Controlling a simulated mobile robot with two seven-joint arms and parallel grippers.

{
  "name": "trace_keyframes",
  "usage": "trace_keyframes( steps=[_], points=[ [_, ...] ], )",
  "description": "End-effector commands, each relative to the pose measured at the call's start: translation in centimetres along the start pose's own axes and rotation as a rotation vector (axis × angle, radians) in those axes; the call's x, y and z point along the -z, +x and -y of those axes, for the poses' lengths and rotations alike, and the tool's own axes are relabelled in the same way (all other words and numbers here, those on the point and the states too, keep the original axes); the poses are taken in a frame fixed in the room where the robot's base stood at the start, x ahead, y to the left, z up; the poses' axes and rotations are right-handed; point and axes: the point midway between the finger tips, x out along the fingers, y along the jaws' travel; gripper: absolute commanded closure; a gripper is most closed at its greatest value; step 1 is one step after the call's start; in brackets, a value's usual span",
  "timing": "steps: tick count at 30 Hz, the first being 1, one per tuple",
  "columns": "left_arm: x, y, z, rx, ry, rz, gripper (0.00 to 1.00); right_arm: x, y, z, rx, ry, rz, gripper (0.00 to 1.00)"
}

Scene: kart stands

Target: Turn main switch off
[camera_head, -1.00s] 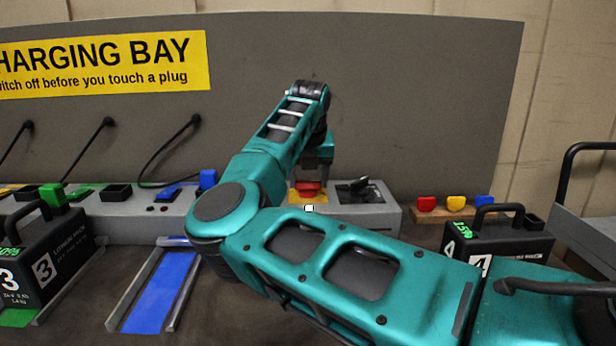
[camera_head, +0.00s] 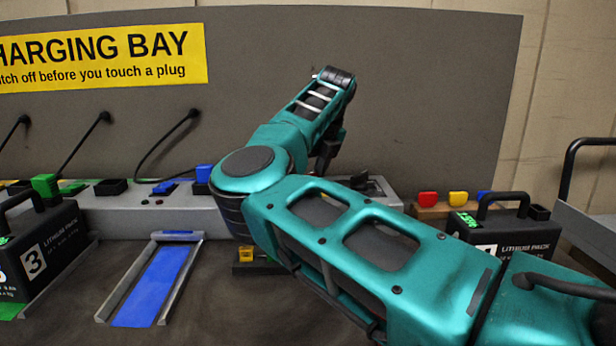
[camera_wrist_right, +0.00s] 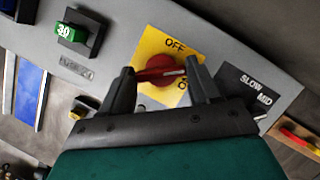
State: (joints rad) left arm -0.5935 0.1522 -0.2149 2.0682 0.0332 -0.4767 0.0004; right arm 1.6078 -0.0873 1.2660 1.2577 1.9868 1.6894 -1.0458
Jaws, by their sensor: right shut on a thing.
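The main switch is a red knob (camera_wrist_right: 158,72) on a yellow plate (camera_wrist_right: 150,44) in the right wrist view. The plate carries an OFF label, and a second label is partly hidden. The knob's bar lies roughly level in this view, its white mark at the right end between the two labels. My right gripper (camera_wrist_right: 161,79) is shut on the red knob, one finger at each end of the bar. My left gripper is in neither view.
Black battery packs (camera_head: 52,254) (camera_head: 512,236) stand either side, with a blue-floored slot (camera_head: 152,287) on the bench.

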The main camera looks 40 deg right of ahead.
Motion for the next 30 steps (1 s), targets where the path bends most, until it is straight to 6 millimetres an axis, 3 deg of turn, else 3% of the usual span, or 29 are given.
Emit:
trace_keyframes(
  steps=[12, 30],
  points=[
    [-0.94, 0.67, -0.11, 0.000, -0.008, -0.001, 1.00, -0.08, -0.03, 0.33, -0.152, -0.365, 0.003, 0.69],
    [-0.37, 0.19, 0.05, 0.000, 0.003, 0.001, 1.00, -0.26, -0.08, 0.50, -0.323, -0.782, 0.001, 0.69]
  ],
)
